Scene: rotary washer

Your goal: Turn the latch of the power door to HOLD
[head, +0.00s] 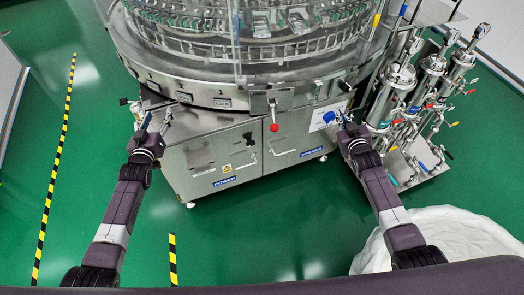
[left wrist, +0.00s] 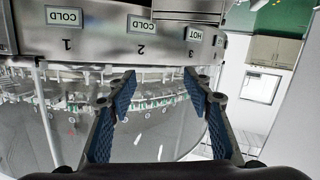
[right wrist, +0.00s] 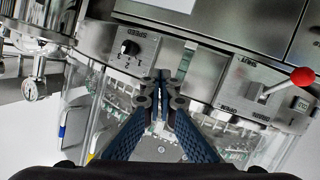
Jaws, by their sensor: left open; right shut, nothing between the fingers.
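The power door (head: 203,162) is the left lower cabinet door, with a blue label (head: 224,182) that seems to read POWER. A bent metal handle (head: 249,163) sits near its right edge. A small dark fitting near the door's upper right may be the latch, but it is too small to read. My left gripper (head: 157,117) is open and empty at the machine's left front corner, up and left of the door; it also shows in the left wrist view (left wrist: 158,77). My right gripper (head: 342,117) is shut and empty at the machine's right; it also shows in the right wrist view (right wrist: 160,76).
A red-ball lever (head: 274,127) sticks out above the doors; it also shows in the right wrist view (right wrist: 302,75). A black knob (right wrist: 130,47) is near my right gripper. Steel filter housings (head: 398,80) stand at right, a white bin (head: 440,222) at lower right. Green floor is clear ahead.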

